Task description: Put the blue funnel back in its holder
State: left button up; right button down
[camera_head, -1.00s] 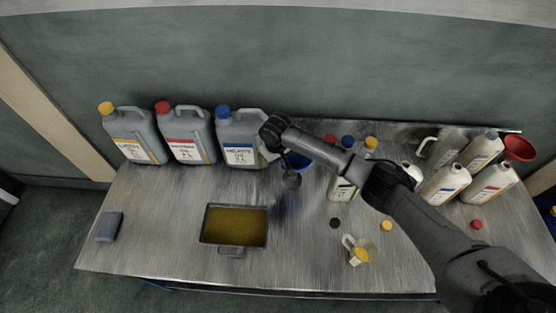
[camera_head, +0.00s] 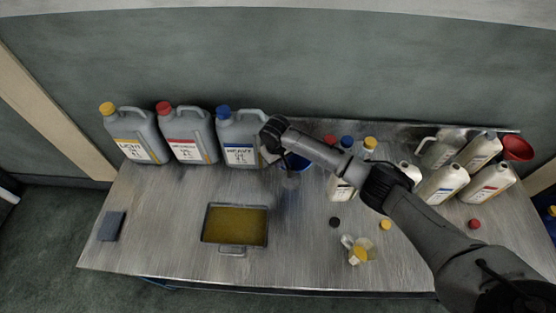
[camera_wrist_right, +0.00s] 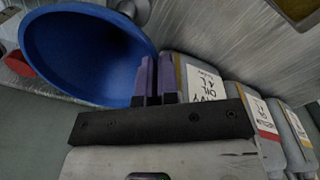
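The blue funnel (camera_wrist_right: 80,50) fills the upper left of the right wrist view, its wide mouth towards the camera. In the head view only part of the blue funnel (camera_head: 298,161) shows under my right arm, beside the blue-capped jug. The purple fingers of my right gripper (camera_wrist_right: 155,80) are close together at the funnel's rim and look shut on it. In the head view my right forearm and wrist hide most of this gripper. I cannot make out the funnel's holder clearly. My left gripper is not in view.
Grey jugs with yellow, red and blue caps (camera_head: 240,137) stand along the back left. A tray of yellow oil (camera_head: 236,226) lies in front. Smaller bottles (camera_head: 444,184) and a red funnel (camera_head: 517,148) are at the right. The front left table is mostly clear.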

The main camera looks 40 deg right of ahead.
jog(key=shift+f, duration=1.2)
dwell(0.5)
jog(key=shift+f, duration=0.45)
jog(key=c, duration=1.3)
grip_release()
